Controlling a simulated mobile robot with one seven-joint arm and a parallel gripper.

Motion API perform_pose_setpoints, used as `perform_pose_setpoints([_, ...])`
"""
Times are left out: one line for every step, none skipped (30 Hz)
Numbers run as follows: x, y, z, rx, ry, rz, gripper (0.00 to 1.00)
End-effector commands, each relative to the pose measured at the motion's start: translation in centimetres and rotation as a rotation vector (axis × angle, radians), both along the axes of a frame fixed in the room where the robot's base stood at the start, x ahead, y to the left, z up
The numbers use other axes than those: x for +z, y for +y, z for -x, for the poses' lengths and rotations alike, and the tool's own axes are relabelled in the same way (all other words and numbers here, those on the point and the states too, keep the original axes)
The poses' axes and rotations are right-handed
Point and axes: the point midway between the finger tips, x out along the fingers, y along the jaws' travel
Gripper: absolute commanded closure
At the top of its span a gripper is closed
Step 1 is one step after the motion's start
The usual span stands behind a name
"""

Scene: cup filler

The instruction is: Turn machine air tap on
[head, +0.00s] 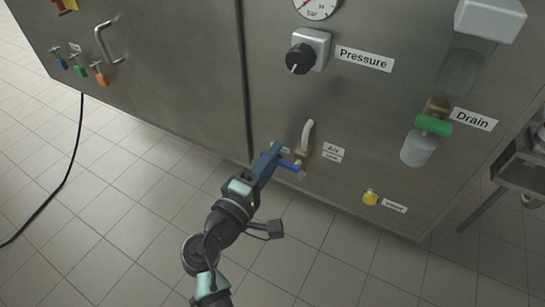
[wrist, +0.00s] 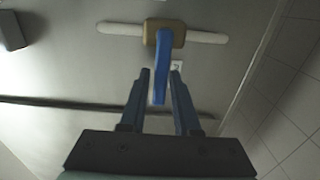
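The air tap is a brass valve body (head: 303,154) low on the machine's steel front, beside a label that seems to read "Air". Its blue lever (head: 290,165) points out toward the left of the body in the head view. My gripper (head: 278,150) is close to the lever. In the wrist view the brass body (wrist: 165,32) has the blue lever (wrist: 161,88) running from it toward my gripper (wrist: 159,73). The lever's end lies between or just over the two parted fingers, with a gap visible on each side. Contact cannot be told.
A white hose (head: 308,133) rises from the tap. The pressure knob (head: 300,59) is above, the green drain valve (head: 434,125) to the right, and a yellow fitting (head: 370,198) lower right. A black cable (head: 73,160) crosses the tiled floor, which is otherwise open at left.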

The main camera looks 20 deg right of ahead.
Motion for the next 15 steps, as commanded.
perform_pose_setpoints([-0.01, 0.02, 0.00, 0.000, 0.000, 0.000, 0.80])
perform_pose_setpoints([-0.01, 0.03, 0.01, 0.000, 0.000, 0.000, 0.85])
perform_pose_setpoints([-0.01, 0.03, 0.01, 0.000, 0.000, 0.000, 0.93])
perform_pose_setpoints([-0.01, 0.03, 0.01, 0.000, 0.000, 0.000, 0.98])
perform_pose_setpoints([-0.01, 0.03, 0.01, 0.000, 0.000, 0.000, 1.00])
perform_pose_setpoints([-0.01, 0.04, 0.02, 0.000, 0.000, 0.000, 1.00])
perform_pose_setpoints([-0.01, 0.04, 0.02, 0.000, 0.000, 0.000, 1.00])
perform_pose_setpoints([-0.02, 0.04, 0.02, 0.000, 0.000, 0.000, 1.00])
perform_pose_setpoints([-0.02, 0.04, 0.02, 0.000, 0.000, 0.000, 1.00])
perform_pose_setpoints([-0.02, 0.05, 0.02, 0.000, 0.000, 0.000, 1.00])
perform_pose_setpoints([-0.02, 0.05, 0.02, 0.000, 0.000, 0.000, 1.00])
perform_pose_setpoints([-0.02, 0.05, 0.01, 0.000, 0.000, 0.000, 1.00])
perform_pose_setpoints([-0.02, 0.05, 0.02, 0.000, 0.000, 0.000, 1.00])
perform_pose_setpoints([-0.02, 0.06, 0.02, 0.000, 0.000, 0.000, 1.00])
perform_pose_setpoints([-0.02, 0.05, 0.03, 0.000, 0.000, 0.000, 1.00])
